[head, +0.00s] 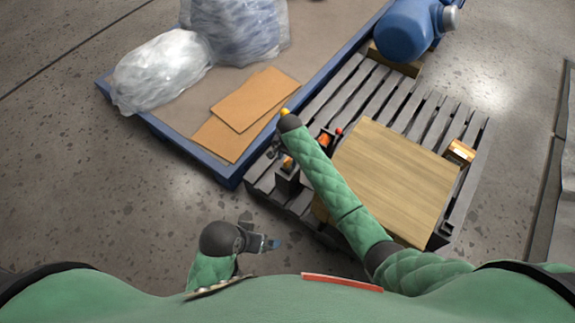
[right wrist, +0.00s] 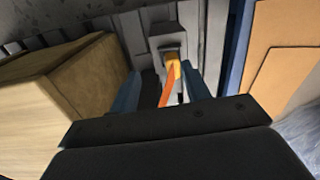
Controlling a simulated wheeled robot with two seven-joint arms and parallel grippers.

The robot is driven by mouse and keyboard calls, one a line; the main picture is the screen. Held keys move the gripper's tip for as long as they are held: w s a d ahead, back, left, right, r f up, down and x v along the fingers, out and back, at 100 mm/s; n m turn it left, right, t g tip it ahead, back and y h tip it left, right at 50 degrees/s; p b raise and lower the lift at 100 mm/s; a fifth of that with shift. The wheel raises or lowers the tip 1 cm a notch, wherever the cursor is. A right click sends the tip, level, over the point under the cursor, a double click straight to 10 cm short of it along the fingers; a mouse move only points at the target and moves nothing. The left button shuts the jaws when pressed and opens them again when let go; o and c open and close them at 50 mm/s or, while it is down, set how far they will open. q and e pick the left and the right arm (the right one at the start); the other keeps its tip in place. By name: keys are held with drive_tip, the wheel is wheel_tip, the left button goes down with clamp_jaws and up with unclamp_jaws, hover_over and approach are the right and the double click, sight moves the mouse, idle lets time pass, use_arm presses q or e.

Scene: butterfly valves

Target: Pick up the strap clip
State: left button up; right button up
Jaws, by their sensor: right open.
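In the right wrist view, an orange strap piece with a yellow end, likely the strap clip (right wrist: 172,72), shows between the fingers of my right gripper (right wrist: 162,92). The fingers are apart on either side of it, and I cannot tell how far below them it lies. In the head view, my right gripper (head: 276,150) is largely hidden by its own arm over the pallet's left edge. An orange piece (head: 288,162) shows there on a dark block. My left gripper (head: 268,244) is low over the floor, away from the pallet; its opening is unclear.
A wooden box (head: 398,178) stands on the grey slatted pallet (head: 345,82). To the left, a blue-edged platform (head: 232,172) holds cardboard (head: 255,97) and plastic-wrapped bundles (head: 160,68).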

sight(288, 160)
drive_tip(key=w, duration=0.2)
drive_tip(key=shift+w+d+f+m, duration=0.15)
drive_tip(key=shift+w+f+m, duration=0.15)
drive_tip(key=shift+m, duration=0.1)
drive_tip(key=shift+w+f, duration=0.25)
drive_tip(key=shift+f, duration=1.65)
drive_tip(key=shift+w+f, duration=0.2)
drive_tip(key=shift+f, duration=1.65)
clamp_jaws()
